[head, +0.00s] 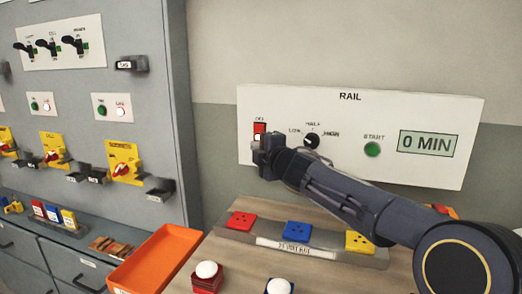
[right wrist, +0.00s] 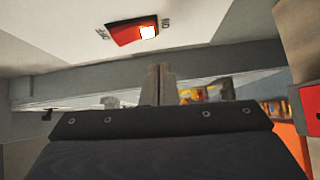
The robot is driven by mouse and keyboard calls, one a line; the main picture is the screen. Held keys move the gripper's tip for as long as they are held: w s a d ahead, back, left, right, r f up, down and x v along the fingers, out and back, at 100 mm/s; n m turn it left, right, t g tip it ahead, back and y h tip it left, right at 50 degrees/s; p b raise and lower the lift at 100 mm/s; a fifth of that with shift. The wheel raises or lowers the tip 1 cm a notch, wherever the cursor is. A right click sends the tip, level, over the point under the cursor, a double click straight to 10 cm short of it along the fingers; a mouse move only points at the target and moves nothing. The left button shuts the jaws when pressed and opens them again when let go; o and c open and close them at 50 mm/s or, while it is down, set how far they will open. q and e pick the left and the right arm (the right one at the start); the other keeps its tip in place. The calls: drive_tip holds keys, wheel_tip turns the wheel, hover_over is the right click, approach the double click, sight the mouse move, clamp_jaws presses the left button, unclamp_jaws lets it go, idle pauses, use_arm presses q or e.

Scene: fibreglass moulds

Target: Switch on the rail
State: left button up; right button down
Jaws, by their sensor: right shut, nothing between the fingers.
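The white RAIL panel (head: 420,110) is on the wall. At its left end is a red rocker switch (head: 260,128) with a label above it that is too small to read surely. My right gripper (head: 262,152) is at the switch's lower end in the head view and hides part of it. In the right wrist view the switch (right wrist: 128,34) shows whole, with a white patch at the end beside ON; OFF is at the other end. The shut, empty fingertips (right wrist: 158,72) appear apart from it there; I cannot tell the exact gap. My left gripper is not in view.
The panel also has a black dial (head: 311,141), a green START button (head: 372,149) and a display (head: 428,143) reading 0 MIN. Below are a strip with red, blue and yellow blocks (head: 298,232), an orange tray (head: 158,262) and round-topped buttons. A grey cabinet (head: 130,80) stands left.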

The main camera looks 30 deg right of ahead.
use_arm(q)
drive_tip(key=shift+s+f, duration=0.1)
use_arm(e)
drive_tip(key=s+a+f, duration=0.1)
drive_tip(key=s, duration=0.9)
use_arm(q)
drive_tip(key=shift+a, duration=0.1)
use_arm(e)
drive_tip(key=shift+s, duration=0.1)
